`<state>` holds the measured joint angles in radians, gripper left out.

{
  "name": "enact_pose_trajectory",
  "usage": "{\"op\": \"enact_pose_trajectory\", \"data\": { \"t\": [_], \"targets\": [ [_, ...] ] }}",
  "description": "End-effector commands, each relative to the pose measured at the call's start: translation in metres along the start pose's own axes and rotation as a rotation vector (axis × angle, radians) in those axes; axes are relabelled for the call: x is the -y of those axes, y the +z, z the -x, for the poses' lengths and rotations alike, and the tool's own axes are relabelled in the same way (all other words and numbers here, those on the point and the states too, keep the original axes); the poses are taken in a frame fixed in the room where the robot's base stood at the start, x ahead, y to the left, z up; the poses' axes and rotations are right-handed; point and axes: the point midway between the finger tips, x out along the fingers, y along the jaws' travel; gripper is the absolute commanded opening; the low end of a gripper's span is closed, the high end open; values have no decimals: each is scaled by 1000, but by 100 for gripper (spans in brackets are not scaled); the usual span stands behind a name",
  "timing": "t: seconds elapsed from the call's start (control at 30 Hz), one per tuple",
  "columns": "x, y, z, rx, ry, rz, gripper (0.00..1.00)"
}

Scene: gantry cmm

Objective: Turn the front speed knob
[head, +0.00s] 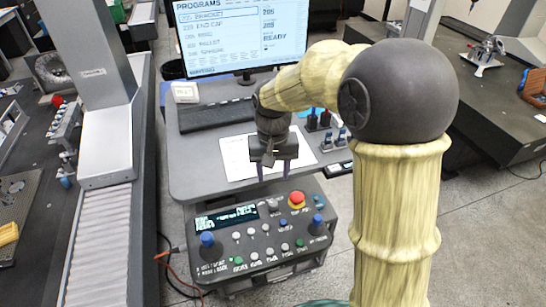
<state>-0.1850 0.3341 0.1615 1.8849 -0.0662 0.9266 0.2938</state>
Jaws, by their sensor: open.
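The control box (335,240) stands below the desk's front edge, its sloped panel facing up. The panel's labels are too small to tell for sure which control is the speed knob. My gripper (275,174) points down above the panel's back edge, in front of the desk. Its two fingers are apart with nothing between them. It appears clear of the panel, though the exact height cannot be told.
Two blue-topped joysticks (207,241) stand at the panel's sides, with several small buttons between them and a lit display (226,219) at upper left. The desk (205,150) behind holds a keyboard (215,115), paper and a monitor (240,35). A conveyor-like rail (98,250) runs left.

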Motion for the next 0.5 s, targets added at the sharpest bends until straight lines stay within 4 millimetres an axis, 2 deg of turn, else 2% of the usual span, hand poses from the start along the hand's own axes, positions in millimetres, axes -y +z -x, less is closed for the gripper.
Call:
{"op": "enact_pose_trajectory", "data": {
  "t": [0.1, 0.23, 0.37, 0.5],
  "targets": [
    [0, -1, 23, -6, -1, -1, 47],
    [0, -1, 44, -4, -1, 0, 47],
    [0, 0, 54, -2, -1, 0, 47],
    [0, 0, 56, 0, -1, 1, 47]
  ]
}}
